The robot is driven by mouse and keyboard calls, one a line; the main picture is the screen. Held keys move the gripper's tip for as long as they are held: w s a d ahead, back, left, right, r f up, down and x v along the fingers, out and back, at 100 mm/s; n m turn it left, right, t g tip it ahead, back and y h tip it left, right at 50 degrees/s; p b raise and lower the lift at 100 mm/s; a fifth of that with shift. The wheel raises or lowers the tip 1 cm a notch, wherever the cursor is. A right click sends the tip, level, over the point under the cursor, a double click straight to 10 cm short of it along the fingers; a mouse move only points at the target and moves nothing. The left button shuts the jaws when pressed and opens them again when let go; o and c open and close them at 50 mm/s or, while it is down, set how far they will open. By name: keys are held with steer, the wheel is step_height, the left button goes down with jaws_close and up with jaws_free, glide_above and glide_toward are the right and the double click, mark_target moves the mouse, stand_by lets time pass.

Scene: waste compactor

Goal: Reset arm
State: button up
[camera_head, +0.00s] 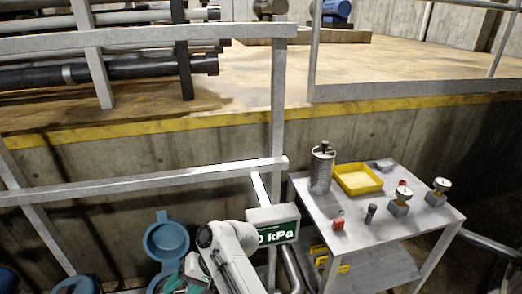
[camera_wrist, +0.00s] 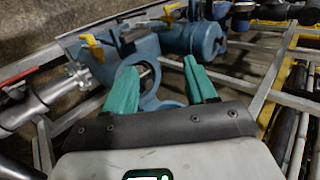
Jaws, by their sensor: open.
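My gripper (camera_wrist: 160,68) is open, with its two teal fingers apart and nothing between them in the wrist view. Blue pipe fittings with a round opening (camera_wrist: 150,102) lie beyond and partly behind the fingers. In the head view my white arm reaches down at the bottom centre, and a little of the teal gripper (camera_head: 172,283) shows at its left. A blue housing with a round open lid (camera_head: 167,240) stands just behind it. I cannot tell whether the fingers touch the blue parts.
A grey cart (camera_head: 357,222) at the right holds a yellow tray (camera_head: 358,179), a metal canister (camera_head: 322,170) and gauges. Grey railings (camera_head: 150,184) cross the left, before a concrete ledge with a yellow edge.

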steer(key=s+d+f+t+h+b, duration=0.1)
steer(key=s+d+f, duration=0.25)
steer(key=d, duration=0.45)
steer(key=s+d+f+m+t+h+b, duration=0.1)
steer(key=s+d+f, duration=0.1)
steer(key=d+f, duration=0.45)
steer(key=s+d+f+t+h+b, duration=0.1)
steer(key=s+d+f+h, duration=0.15)
steer(key=d, duration=0.75)
steer(key=s+d+r+m+h+b, duration=0.1)
steer(key=s+d+h, duration=0.3)
steer(key=s+d, duration=1.8)
steer(key=shift+s+m+b, duration=0.7)
steer(key=shift+r+h, duration=0.1)
steer(key=shift+h, duration=0.15)
